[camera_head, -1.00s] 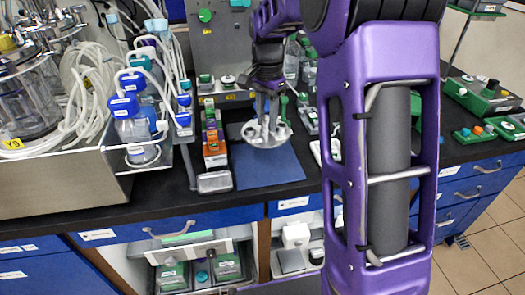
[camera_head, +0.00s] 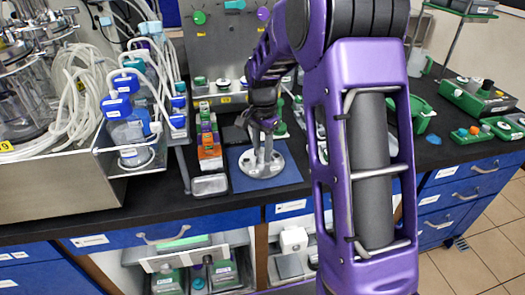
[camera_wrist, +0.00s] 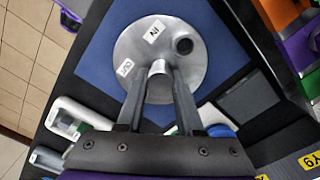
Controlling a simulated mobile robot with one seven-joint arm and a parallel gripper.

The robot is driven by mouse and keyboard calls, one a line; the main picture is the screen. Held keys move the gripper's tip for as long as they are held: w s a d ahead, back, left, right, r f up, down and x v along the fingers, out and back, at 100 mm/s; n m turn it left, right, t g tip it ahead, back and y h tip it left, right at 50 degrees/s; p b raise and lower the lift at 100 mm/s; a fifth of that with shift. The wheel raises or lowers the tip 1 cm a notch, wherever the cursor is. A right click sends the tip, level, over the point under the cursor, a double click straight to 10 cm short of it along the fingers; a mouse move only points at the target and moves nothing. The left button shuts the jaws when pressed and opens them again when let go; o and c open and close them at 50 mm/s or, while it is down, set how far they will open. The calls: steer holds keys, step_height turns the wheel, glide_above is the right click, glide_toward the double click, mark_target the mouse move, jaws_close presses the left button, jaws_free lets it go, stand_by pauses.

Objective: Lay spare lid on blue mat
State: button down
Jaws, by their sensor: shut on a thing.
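The spare lid (camera_head: 252,172) is a round grey metal disc with a raised central knob, a dark round hole and small white labels. In the wrist view, the lid (camera_wrist: 196,68) covers the middle of the blue mat (camera_wrist: 95,72). My gripper (camera_head: 263,153) is shut on the lid's knob from above; its two fingers also show in the wrist view (camera_wrist: 160,74). In the head view the lid is level over the blue mat (camera_head: 290,178), inside its edges. It is very low; I cannot tell whether it touches the mat. The fingers hide part of the knob.
A rack with orange and purple blocks (camera_head: 209,150) and a small metal tray (camera_head: 210,186) stand just left of the mat. A dark square pad (camera_wrist: 248,97) lies beside it. A white device (camera_wrist: 75,118) lies at the other side. The bench front edge is close.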

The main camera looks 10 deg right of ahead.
mark_target(262, 150)
steer(key=shift+f, duration=0.1)
steer(key=c, duration=0.6)
jaws_free()
steer(key=shift+o, duration=0.2)
step_height(262, 150, up, 12)
steer(key=p, duration=0.2)
